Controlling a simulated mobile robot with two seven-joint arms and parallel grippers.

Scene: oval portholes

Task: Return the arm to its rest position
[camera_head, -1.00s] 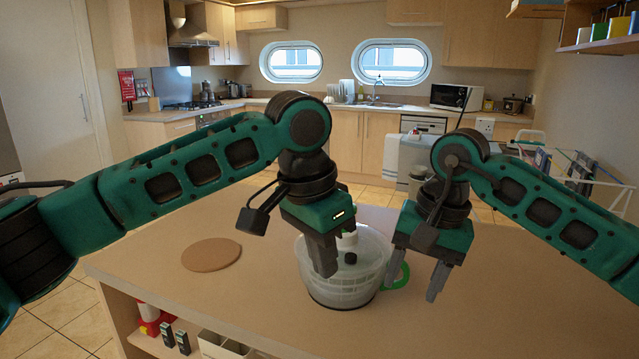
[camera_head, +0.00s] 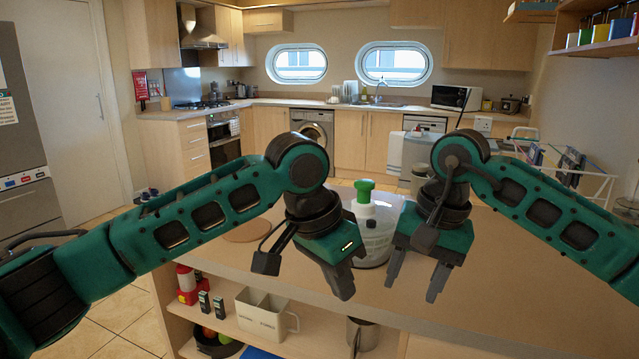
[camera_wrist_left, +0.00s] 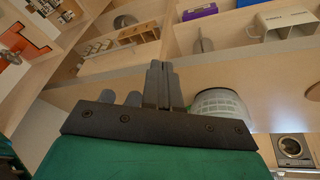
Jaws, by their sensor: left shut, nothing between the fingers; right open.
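My left gripper (camera_head: 343,284) is shut and empty, in front of the salad spinner at the counter's near edge. Its closed fingers (camera_wrist_left: 160,88) show in the left wrist view. My right gripper (camera_head: 413,279) is open and empty, over the counter to the right of the spinner. The salad spinner (camera_head: 372,240) is a clear bowl with a green knob on top, partly hidden behind both grippers. Part of its bowl (camera_wrist_left: 220,104) shows in the left wrist view, right of the fingers.
The wooden counter (camera_head: 500,290) has free room on the right. A round brown board (camera_head: 246,232) lies behind my left arm. Shelves below hold a cream container (camera_head: 262,314), a metal pot (camera_head: 363,335) and a red-and-white item (camera_head: 190,285). A washing machine (camera_head: 313,128) stands at the back.

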